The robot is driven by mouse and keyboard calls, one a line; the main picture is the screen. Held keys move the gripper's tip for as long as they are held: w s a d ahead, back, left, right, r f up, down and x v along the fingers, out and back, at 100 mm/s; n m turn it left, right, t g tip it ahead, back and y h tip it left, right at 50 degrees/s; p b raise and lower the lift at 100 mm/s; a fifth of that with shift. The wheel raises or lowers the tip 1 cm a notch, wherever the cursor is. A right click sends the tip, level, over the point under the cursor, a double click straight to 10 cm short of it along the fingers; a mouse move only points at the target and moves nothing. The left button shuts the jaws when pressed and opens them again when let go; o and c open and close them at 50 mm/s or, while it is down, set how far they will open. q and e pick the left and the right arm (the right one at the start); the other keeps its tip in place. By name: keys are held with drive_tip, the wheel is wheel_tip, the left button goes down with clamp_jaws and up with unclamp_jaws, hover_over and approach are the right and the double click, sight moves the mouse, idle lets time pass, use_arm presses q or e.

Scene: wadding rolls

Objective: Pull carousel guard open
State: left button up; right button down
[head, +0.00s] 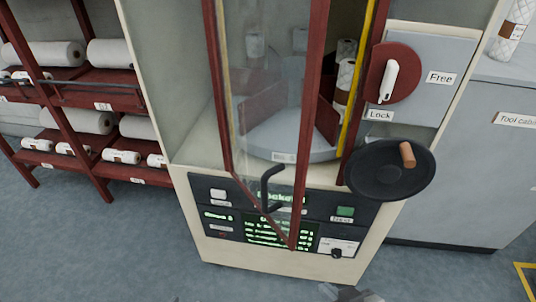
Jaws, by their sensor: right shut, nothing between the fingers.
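The carousel guard (265,110) is a clear panel in a dark red frame on the front of the cream cabinet. It stands swung out from the cabinet, partly open, with its lower right corner nearest me. A black bar handle (268,190) is on its lower part. Behind it, a grey round carousel (290,138) with red dividers carries white rolls. My right gripper (346,294) shows only in part at the bottom edge, shut and empty, below the cabinet and away from the handle. My left gripper is not in view.
A red disc with a white lever (389,82) sits right of the opening; the lever points down towards "Lock". A black handwheel (391,172) juts out below it. A control panel (275,222) is under the guard. Red racks (98,98) stand left; a grey cabinet (470,150) stands right.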

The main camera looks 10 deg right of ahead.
drive_tip(key=w+d+m+g+y, duration=0.1)
drive_tip(key=w+d+m, duration=0.2)
drive_tip(key=w, duration=0.1)
drive_tip(key=m+g+y+b, duration=0.2)
drive_tip(key=g+y, duration=0.2)
drive_tip(key=y, duration=0.9)
approach(294, 156)
drive_tip(key=w+d, duration=0.1)
drive_tip(key=d, duration=0.7)
drive_tip(key=p+x, duration=0.1)
drive_tip(key=x, duration=0.3)
drive_tip(key=s+p+x, duration=0.1)
drive_tip(key=x, duration=0.3)
drive_tip(key=s+p+x, duration=0.1)
drive_tip(key=x, duration=0.3)
drive_tip(key=shift+w+a+f, duration=0.1)
drive_tip(key=shift+a+f, duration=0.05)
drive_tip(key=shift+a, duration=0.3)
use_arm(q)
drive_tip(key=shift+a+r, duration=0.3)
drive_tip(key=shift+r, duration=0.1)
use_arm(e)
drive_tip(key=shift+s+a+f, duration=0.15)
drive_tip(key=shift+s+a, duration=0.1)
drive_tip(key=shift+a, duration=0.25)
